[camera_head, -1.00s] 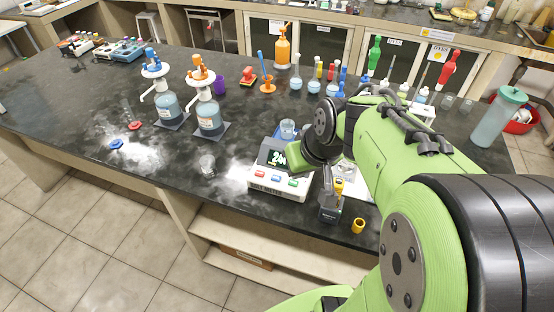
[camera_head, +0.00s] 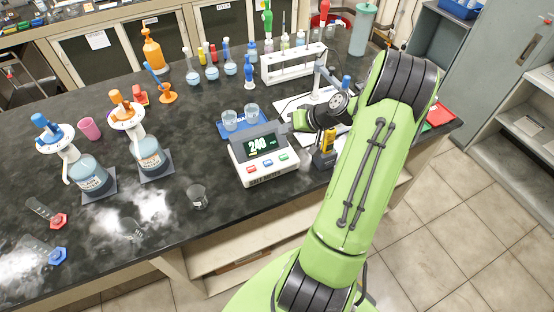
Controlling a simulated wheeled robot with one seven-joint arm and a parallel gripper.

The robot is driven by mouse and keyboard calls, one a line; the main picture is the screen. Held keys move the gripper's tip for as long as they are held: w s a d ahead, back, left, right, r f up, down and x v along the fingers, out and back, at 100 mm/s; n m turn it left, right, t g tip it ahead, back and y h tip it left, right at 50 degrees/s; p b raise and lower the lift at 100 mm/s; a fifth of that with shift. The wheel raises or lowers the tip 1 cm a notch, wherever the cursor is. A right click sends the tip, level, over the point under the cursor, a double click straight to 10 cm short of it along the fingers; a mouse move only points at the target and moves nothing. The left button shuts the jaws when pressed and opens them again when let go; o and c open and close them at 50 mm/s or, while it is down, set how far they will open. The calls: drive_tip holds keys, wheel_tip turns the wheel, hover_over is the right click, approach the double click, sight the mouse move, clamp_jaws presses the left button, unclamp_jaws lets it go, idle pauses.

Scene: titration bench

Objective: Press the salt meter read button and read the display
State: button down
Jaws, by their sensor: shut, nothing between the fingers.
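The salt meter (camera_head: 264,166) is a white box near the bench's front edge. Its dark tilted display (camera_head: 260,144) is lit and reads 240, with smaller unit text too small to read. Red, blue and green buttons (camera_head: 268,162) sit in a row below it; their labels are illegible. My gripper (camera_head: 297,121), dark and shut, is at the end of my green arm, just right of the display and apart from the buttons. Its fingertips are hard to make out against the dark bench. I cannot tell whether it touches the meter's side.
Two beakers (camera_head: 241,119) stand on a blue tray behind the meter. A yellow and black device (camera_head: 324,150) stands close to its right. A small glass (camera_head: 197,196) stands to its left. Dispenser bottles (camera_head: 149,158) are farther left. A white rack (camera_head: 293,66) is behind.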

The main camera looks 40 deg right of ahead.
sight(286, 157)
wheel_tip(286, 157, down, 9)
drive_tip(key=b, duration=0.6)
drive_tip(key=shift+d+b, duration=0.15)
drive_tip(key=shift+b, duration=0.15)
idle(1.7)
drive_tip(key=shift+f+b, duration=0.4)
drive_tip(key=shift+b, duration=0.05)
drive_tip(key=shift+f+b, duration=0.45)
idle(0.4)
drive_tip(key=shift+r, duration=0.15)
drive_tip(key=shift+r+p, duration=0.6)
drive_tip(key=shift+r, duration=0.15)
